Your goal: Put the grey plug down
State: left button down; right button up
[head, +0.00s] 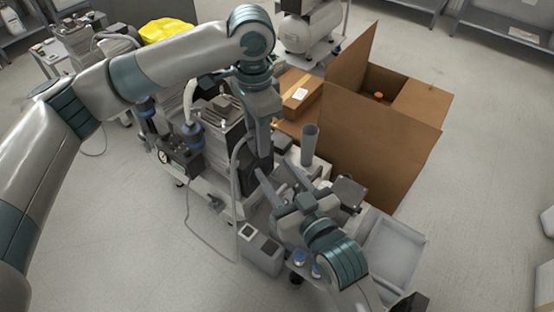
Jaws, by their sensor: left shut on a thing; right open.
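My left gripper (263,150) points down over the cart, in front of the dark compressor unit. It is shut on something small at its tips. I take this to be the grey plug, but the fingers and the clutter hide its shape. A grey hose (236,200) hangs close by on the left and loops down towards the floor. My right gripper (278,174) is lower and to the right, with its two fingers apart and pointing up and left. I see nothing between them.
A large open cardboard box (375,140) stands to the right, with a smaller carton (299,92) beside it. A grey cylinder (309,145) stands upright near the grippers. A grey tray (395,252) and a grey two-opening box (261,253) are in front. Open floor lies left and right.

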notch_tip(320, 180, up, 7)
jog(key=s+t, duration=0.1)
jog(key=shift+s+a+f+y, duration=0.15)
jog(key=shift+s+f+y, duration=0.05)
jog(key=shift+s+y, duration=0.2)
jog(key=shift+w, duration=0.15)
jog(key=x, duration=1.1)
jog(key=shift+w+a, duration=0.2)
jog(key=shift+w, duration=0.1)
grip_shut()
pick_arm(q)
jog(key=c, duration=1.2)
grip_release()
jog(key=shift+r, duration=0.1)
